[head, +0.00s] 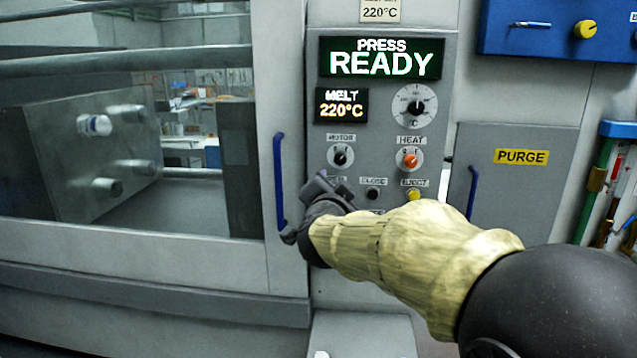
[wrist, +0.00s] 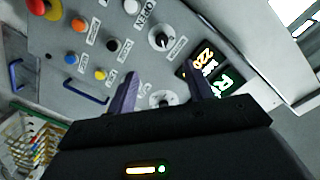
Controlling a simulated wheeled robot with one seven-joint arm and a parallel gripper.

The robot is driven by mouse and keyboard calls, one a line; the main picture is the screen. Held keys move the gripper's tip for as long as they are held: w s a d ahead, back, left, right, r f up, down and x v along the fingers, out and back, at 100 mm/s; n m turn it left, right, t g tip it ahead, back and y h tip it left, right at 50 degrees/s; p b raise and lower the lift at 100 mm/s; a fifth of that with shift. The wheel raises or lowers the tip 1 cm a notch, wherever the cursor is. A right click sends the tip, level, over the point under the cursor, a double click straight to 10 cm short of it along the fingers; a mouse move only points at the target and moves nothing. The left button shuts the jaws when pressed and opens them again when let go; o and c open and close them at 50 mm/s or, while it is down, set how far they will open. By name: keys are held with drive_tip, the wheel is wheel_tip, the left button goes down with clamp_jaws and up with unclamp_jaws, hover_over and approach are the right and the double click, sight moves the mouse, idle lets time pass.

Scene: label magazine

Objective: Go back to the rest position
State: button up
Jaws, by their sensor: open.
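My gripper (head: 325,186) is in front of the lower left part of the grey control panel (head: 440,60) in the head view. In the wrist view its two fingers stand apart with nothing between them, so my gripper (wrist: 161,84) is open and empty. The panel (wrist: 85,40) shows tilted beyond the fingers there. Its green display (head: 382,58) reads PRESS READY and a smaller display (head: 341,106) reads MELT 220°C. My forearm, in a tan sleeve, hides the lower part of the panel. I cannot tell whether the fingers touch the panel.
A blue door handle (head: 279,180) is close to the left of my gripper. An orange heat knob (head: 409,159), a black button (head: 373,194) and a yellow eject button (head: 413,195) are to its right. A grey purge cabinet (head: 540,190) stands further right.

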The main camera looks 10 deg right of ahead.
drive_tip(key=s+f+n+g+y+p, duration=0.5)
drive_tip(key=s+f+n+g+p, duration=0.25)
drive_tip(key=s+f, duration=0.4)
drive_tip(key=s+d+f+n+g+p, duration=0.1)
drive_tip(key=s+d+f+g, duration=0.1)
drive_tip(key=s, duration=0.4)
drive_tip(key=s+d+f+n+g+h+p, duration=0.1)
drive_tip(key=s+d+f+n+g+p, duration=0.1)
drive_tip(key=s+f+g, duration=0.3)
wheel_tip(320, 180, down, 2)
drive_tip(key=s, duration=0.2)
drive_tip(key=shift+s+d, duration=0.2)
drive_tip(key=shift+s, duration=0.1)
drive_tip(key=shift+n, duration=0.25)
